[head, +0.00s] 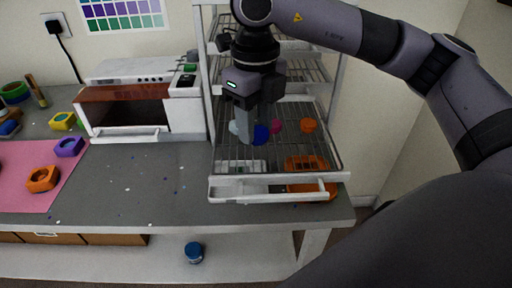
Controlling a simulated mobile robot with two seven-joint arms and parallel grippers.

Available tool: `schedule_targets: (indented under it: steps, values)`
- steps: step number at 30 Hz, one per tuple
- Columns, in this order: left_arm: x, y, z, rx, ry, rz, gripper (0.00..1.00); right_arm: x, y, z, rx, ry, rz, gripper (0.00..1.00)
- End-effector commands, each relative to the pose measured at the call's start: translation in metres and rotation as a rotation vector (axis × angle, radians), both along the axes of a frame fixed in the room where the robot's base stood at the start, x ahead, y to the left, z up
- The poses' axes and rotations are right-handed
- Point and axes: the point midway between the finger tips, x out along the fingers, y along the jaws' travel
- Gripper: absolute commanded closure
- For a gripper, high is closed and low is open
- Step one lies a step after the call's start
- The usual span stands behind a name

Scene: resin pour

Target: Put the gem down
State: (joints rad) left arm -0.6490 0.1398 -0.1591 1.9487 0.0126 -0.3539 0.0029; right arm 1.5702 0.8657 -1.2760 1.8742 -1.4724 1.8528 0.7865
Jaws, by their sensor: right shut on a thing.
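My right gripper (247,136) reaches down from above over the wire shelf (326,160) of the white rack. It is shut on a gem, but its fingers cover much of the spot, so I cannot tell clearly which one. A dark blue gem (261,135) shows at the right side of the fingertips, and a pale gem (235,127) shows at their left. A magenta gem (276,126) and an orange gem (308,125) lie further right on the wire shelf, apart from the fingers. My left gripper is out of view.
A white oven (125,107) stands left of the rack. A pink mat (18,190) holds an orange mould (42,179) and a purple mould (69,147). A blue-lidded jar (194,252) stands on the lower shelf. The grey counter (140,185) between mat and rack has only specks.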

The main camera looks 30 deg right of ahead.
Motion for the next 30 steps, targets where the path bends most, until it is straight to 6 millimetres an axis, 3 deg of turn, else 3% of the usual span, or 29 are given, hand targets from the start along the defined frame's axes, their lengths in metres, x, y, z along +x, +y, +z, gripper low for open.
schedule_targets:
  steps: [15,28,29,30]
  values:
    - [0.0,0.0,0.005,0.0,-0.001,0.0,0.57,0.0,0.0,-0.059,0.0,0.001,0.0,1.0]
    - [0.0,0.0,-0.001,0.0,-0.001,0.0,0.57,0.0,0.0,-0.067,0.0,0.0,0.0,1.0]
    - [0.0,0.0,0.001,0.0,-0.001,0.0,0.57,0.0,0.0,-0.065,0.0,0.0,0.0,0.52]
    - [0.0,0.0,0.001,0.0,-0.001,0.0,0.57,0.0,0.0,-0.065,0.0,0.0,0.0,0.51]
